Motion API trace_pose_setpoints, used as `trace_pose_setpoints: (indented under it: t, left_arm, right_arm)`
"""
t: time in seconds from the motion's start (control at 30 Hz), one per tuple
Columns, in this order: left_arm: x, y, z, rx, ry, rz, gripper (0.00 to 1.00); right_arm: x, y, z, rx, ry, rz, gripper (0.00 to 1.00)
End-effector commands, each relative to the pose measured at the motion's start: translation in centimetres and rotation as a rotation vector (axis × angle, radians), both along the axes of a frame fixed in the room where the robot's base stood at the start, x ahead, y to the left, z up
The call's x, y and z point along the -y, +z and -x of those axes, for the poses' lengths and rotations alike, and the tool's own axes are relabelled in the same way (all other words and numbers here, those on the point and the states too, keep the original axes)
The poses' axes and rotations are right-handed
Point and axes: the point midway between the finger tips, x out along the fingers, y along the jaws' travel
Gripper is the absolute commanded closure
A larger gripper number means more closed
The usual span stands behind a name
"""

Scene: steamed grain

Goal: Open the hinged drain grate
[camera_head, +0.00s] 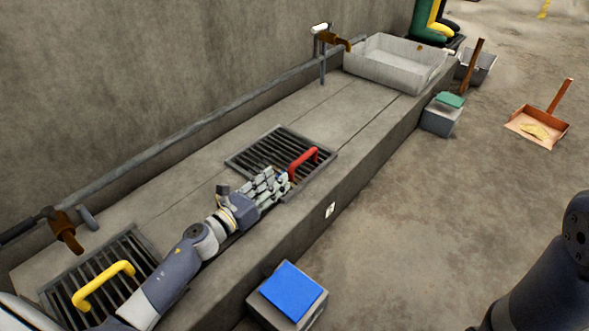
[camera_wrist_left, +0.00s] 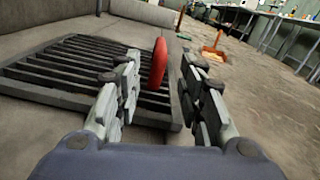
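A dark slatted drain grate (camera_head: 262,150) with a red handle (camera_head: 303,159) lies flat in the concrete ledge. A second grate (camera_head: 137,247) with a yellow handle (camera_head: 103,284) lies at the lower left, partly behind my left arm. My left gripper (camera_head: 284,179) is at the near edge of the red-handled grate, beside the handle. In the left wrist view its fingers (camera_wrist_left: 158,82) are apart and the red handle (camera_wrist_left: 158,62) stands between and beyond them, with no visible contact. The red-handled grate (camera_wrist_left: 75,67) lies beneath. My right gripper is out of view; part of my right arm shows at the lower right.
A pipe (camera_head: 190,128) runs along the wall behind the ledge (camera_head: 330,100). A stone basin (camera_head: 390,62) stands at the far end. A box with a blue top (camera_head: 290,290) and a grey-green box (camera_head: 442,114) stand on the floor beside it. An orange dustpan (camera_head: 540,128) lies farther right.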

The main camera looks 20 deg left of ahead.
Motion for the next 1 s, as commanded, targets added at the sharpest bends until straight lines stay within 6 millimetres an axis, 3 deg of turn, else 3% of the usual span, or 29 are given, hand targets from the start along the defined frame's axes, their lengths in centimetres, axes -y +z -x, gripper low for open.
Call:
trace_pose_setpoints:
  t: [0.3, 0.5, 0.93, 1.0]
  left_arm:
    - [2.0, -0.1, -5.4, 0.003, -0.002, 0.002, 0.64]
    - [2.8, -0.1, -7.5, 0.0, -0.002, 0.003, 0.64]
    - [3.1, 0.1, -8.3, -0.001, -0.001, 0.005, 0.64]
    - [3.1, 0.1, -8.3, 0.0, -0.002, 0.005, 0.77]
  right_arm:
    - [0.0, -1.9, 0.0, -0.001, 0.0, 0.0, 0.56]
    - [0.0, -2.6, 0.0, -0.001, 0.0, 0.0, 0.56]
    - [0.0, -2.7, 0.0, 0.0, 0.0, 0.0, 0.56]
    - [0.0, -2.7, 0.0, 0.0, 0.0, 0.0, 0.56]
